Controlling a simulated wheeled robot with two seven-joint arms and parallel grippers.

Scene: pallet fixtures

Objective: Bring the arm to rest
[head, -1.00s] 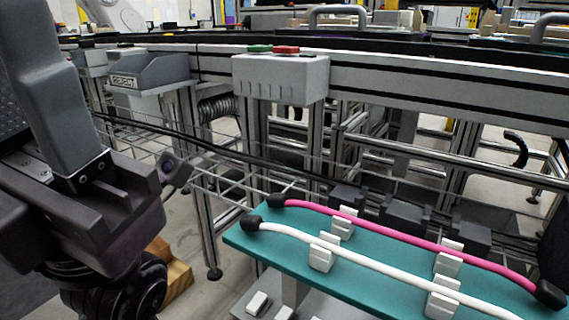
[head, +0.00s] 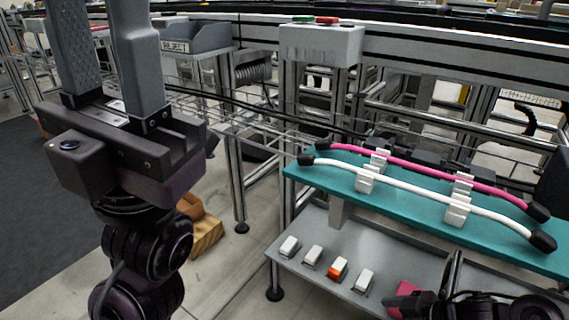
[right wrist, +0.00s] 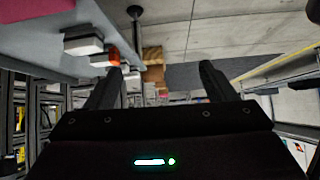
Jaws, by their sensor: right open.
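My left gripper (head: 106,30) stands upright at the left of the head view, fingers pointing up. Its fingers are apart with nothing between them, and their tips reach the top edge. My right gripper (right wrist: 161,75) is open and empty in the right wrist view, its fingers wide apart. In the head view only dark parts of my right arm show at the bottom right, by the lower shelf. The teal board (head: 345,181) carries a magenta hose (head: 416,165) and a white hose (head: 400,185), both with black ends, in white clips. Neither gripper touches them.
The grey lower shelf (head: 312,222) holds white blocks (head: 313,256), an orange-and-white one (head: 338,268) and a magenta piece (head: 404,298) near my right arm. A button box (head: 322,43) and reject bin (head: 197,37) stand behind. A wooden block (head: 206,236) lies on the floor.

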